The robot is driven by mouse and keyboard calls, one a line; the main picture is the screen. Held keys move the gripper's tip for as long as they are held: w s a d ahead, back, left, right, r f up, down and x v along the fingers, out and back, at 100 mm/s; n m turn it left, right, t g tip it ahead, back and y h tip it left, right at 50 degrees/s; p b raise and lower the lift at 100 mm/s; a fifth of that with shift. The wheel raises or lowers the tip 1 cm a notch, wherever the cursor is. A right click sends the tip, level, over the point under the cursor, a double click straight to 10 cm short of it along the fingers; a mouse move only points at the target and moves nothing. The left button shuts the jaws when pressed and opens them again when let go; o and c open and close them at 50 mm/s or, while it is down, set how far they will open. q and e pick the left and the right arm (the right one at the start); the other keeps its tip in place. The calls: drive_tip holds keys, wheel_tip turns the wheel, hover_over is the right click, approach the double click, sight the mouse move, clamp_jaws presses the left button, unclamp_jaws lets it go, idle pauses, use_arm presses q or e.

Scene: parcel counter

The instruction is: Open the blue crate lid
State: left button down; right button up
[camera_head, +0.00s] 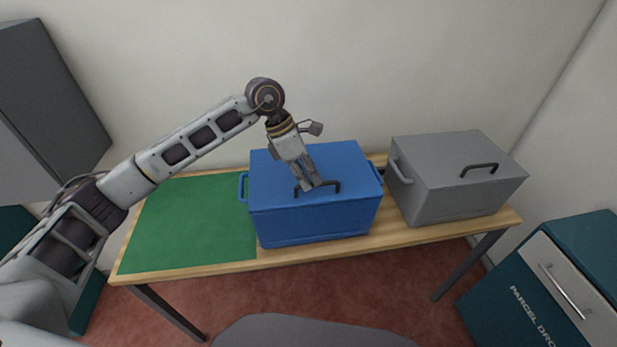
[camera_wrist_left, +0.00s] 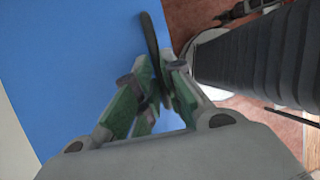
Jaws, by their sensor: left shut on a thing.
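The blue crate (camera_head: 315,222) stands on the wooden table, and its lid (camera_head: 345,163) lies flat and closed on top. A dark handle (camera_head: 330,187) sits near the lid's front edge. My left gripper (camera_head: 311,187) reaches down from above and is shut on this handle. In the left wrist view, the fingers of my left gripper (camera_wrist_left: 158,95) close around the dark handle (camera_wrist_left: 152,45), with the blue lid (camera_wrist_left: 75,60) behind them. My right gripper is not in view.
A grey crate (camera_head: 450,200) with a closed lid stands to the right on the table (camera_head: 400,238). A green mat (camera_head: 190,225) lies bare on the left. A teal parcel cabinet (camera_head: 510,295) stands at lower right. A grey cabinet (camera_head: 50,95) is at upper left.

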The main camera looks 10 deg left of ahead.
use_arm(q)
drive_tip(key=shift+w+r+g+p, duration=0.25)
drive_tip(key=shift+r+g+p, duration=0.05)
drive_tip(key=shift+r, duration=0.5)
drive_tip(key=shift+w+a+r, duration=0.15)
drive_tip(key=shift+w+r, duration=0.15)
drive_tip(key=shift+r, duration=0.4)
drive_tip(key=w+a+r+p, duration=0.2)
drive_tip(key=w+r, duration=0.4)
drive_tip(key=r, duration=0.2)
drive_tip(key=shift+w+r, duration=0.3)
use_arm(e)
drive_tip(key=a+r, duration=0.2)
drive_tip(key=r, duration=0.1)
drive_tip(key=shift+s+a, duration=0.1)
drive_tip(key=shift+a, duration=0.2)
use_arm(q)
drive_tip(key=shift+a, duration=0.1)
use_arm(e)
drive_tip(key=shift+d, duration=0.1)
